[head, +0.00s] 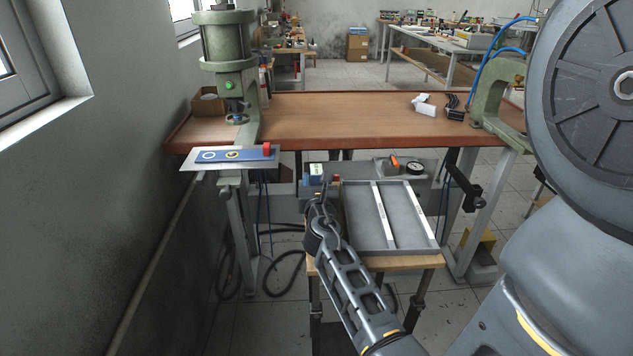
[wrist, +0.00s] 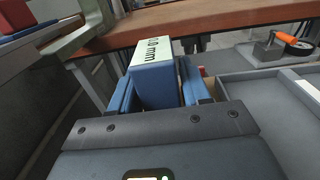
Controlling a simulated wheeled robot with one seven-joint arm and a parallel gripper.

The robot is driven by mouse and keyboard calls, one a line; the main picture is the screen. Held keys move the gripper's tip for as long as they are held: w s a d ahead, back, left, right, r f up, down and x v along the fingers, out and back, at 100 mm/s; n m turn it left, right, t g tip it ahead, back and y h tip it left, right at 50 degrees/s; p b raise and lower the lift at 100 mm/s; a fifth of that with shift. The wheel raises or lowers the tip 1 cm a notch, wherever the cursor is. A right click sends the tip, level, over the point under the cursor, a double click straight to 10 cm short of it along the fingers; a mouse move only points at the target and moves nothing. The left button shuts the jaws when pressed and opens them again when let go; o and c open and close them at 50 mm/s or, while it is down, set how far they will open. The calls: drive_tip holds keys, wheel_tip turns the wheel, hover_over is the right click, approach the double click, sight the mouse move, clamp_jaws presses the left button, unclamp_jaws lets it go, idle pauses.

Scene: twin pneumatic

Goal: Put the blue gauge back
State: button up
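The blue gauge (wrist: 153,84) is a block with a pale label reading about "0.0 mm", its first part possibly cut off, in the wrist view. In the head view it (head: 313,181) shows at the left end of the grey bench top, beyond my gripper (head: 325,196). In the wrist view the blue fingers of my gripper (wrist: 158,92) lie against both sides of the gauge, so it looks shut on it. The gauge's underside is hidden, so I cannot tell whether it touches a surface. A blue plate (head: 215,155) with ring marks and a red block (head: 267,150) sits on a panel at left.
A grey tray (head: 407,243) with pale divider strips lies right of my gripper. A dial gauge (head: 415,168) and orange-handled tool (head: 395,162) are behind it. A green press (head: 226,50) stands on the brown workbench (head: 330,120). A wall is close at left.

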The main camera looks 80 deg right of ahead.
drive_tip(key=o, duration=0.3)
drive_tip(key=shift+r, duration=0.25)
drive_tip(key=b+v, duration=0.1)
drive_tip(key=v, duration=1.1)
drive_tip(key=shift+b, duration=0.3)
